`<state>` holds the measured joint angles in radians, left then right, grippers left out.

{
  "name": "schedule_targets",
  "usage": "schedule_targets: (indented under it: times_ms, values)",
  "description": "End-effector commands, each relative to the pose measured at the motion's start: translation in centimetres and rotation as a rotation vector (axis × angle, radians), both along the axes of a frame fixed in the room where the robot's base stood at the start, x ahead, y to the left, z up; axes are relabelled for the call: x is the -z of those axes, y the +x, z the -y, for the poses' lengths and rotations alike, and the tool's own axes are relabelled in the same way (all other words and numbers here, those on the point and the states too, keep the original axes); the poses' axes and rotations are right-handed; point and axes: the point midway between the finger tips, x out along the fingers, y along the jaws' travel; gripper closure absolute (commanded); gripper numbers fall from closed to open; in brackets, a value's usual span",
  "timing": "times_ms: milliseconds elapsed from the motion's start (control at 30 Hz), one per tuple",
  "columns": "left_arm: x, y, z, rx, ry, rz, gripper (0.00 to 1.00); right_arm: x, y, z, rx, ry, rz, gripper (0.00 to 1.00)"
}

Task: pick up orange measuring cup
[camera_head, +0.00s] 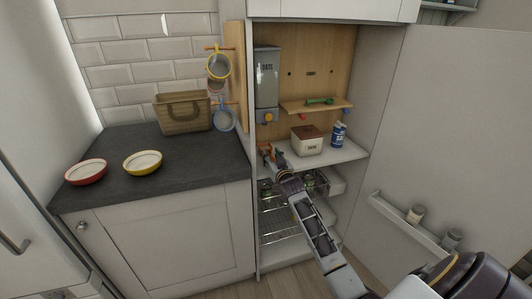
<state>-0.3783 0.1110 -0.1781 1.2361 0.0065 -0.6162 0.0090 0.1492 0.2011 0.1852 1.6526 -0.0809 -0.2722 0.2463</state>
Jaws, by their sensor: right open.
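A small orange shape (264,148), which may be the orange measuring cup, shows at the left front of the cupboard's middle shelf (345,153). My right gripper (271,157) reaches in from the lower right, and its fingertips are right at this shape. The gripper is open. It partly hides the shape, and I cannot tell whether they touch. My left gripper is not in view.
Cups with yellow (218,66) and blue (225,120) rims hang by the cupboard's left side. A wire rack (280,222) is below. The open door (455,130) bounds the right.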

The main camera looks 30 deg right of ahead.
Motion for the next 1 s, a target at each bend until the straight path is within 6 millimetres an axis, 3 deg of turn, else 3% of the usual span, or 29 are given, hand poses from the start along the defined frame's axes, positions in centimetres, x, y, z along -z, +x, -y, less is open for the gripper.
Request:
schedule_targets:
  times_ms: [167, 400, 933, 1000]
  values:
    - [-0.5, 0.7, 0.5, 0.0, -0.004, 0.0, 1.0, 0.0, 1.4, 0.3, 0.0, -0.001, 0.0, 0.59]
    - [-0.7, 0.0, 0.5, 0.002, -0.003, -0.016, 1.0, 0.0, 2.7, 0.5, 0.0, -0.001, 0.0, 0.59]
    - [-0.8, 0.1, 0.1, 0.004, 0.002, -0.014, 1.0, 0.0, 2.8, 0.6, 0.0, -0.001, 0.0, 0.59]
    - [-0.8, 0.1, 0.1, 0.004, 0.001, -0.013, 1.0, 0.0, 2.8, 0.6, 0.0, -0.001, 0.0, 0.67]
